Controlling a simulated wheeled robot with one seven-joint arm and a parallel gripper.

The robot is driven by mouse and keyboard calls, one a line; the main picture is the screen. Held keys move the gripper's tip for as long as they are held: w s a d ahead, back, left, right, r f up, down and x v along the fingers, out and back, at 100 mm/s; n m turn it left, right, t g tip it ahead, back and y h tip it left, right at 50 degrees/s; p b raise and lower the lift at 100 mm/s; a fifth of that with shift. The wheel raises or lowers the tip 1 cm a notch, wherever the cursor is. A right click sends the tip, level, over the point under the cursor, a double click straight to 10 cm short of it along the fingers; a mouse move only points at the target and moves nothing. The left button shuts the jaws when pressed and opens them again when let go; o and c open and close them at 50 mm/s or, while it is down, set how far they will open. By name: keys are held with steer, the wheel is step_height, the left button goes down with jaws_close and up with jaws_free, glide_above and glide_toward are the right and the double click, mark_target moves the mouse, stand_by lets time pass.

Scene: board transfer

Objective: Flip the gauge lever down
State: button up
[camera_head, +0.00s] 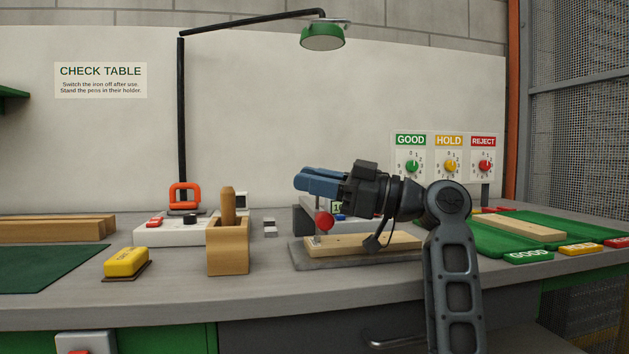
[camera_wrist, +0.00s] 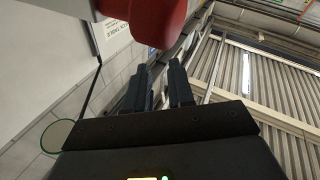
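The gauge has a dark grey base (camera_head: 310,262) on the table, with a pale wooden board (camera_head: 400,243) lying on it. Its lever ends in a red knob (camera_head: 324,221) near a thin upright post at the base's left end. My arm hides part of the gauge, and I cannot clearly tell the lever's angle. My gripper (camera_head: 308,182) points left, above the red knob and apart from it, its fingers empty. In the wrist view, the fingers (camera_wrist: 157,85) stand apart, and a large red part (camera_wrist: 158,20), likely the knob, shows close beyond them at the top.
A wooden holder (camera_head: 228,250) and a yellow block (camera_head: 126,262) stand left of the gauge. A white unit with an orange handle (camera_head: 185,195) is behind them. Green trays (camera_head: 490,240) lie right. A dial panel (camera_head: 445,150) stands behind my arm. A lamp (camera_head: 322,38) hangs above.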

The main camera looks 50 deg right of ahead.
steer(key=o, duration=0.6)
steer(key=shift+d, duration=0.15)
steer(key=shift+p+v, duration=0.3)
steer(key=shift+v, duration=3.55)
